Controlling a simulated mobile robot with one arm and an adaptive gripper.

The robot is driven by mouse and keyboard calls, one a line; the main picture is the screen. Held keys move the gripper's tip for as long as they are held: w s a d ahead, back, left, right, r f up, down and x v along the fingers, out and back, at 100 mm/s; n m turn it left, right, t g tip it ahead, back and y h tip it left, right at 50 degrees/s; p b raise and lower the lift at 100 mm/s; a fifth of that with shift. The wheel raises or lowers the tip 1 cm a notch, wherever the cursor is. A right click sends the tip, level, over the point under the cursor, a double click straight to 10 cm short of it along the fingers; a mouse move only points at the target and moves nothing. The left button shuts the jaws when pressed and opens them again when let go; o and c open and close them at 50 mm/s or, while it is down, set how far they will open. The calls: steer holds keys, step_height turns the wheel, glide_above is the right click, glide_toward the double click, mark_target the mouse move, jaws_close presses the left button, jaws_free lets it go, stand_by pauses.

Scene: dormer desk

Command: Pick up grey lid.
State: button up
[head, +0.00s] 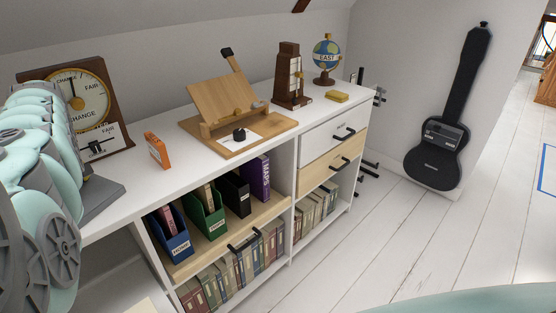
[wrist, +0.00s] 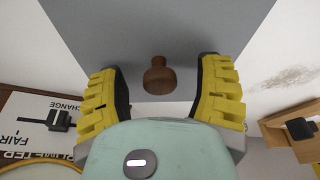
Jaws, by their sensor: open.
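The grey lid (wrist: 155,25) fills the top middle of the wrist view as a flat grey panel with a brown round knob (wrist: 158,76) near its lower edge. My gripper (wrist: 161,68) is open, with one yellow finger on each side of the knob and a gap to it on both sides. I cannot tell how far the fingertips are from the lid's surface. In the head view, a grey slab edge (head: 102,198) shows on the white desktop beside my arm, which hides the rest of it. My gripper cannot be made out there.
A barometer (head: 82,100) stands at the back left of the white desktop (head: 190,174), with an orange box (head: 157,150) to its right. A wooden easel stand (head: 225,103), a metronome (head: 289,80) and a globe (head: 327,58) stand farther right. Files fill the shelves below.

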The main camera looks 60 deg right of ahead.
steer(key=shift+o, duration=0.4)
jaws_close()
steer(key=shift+r, duration=0.15)
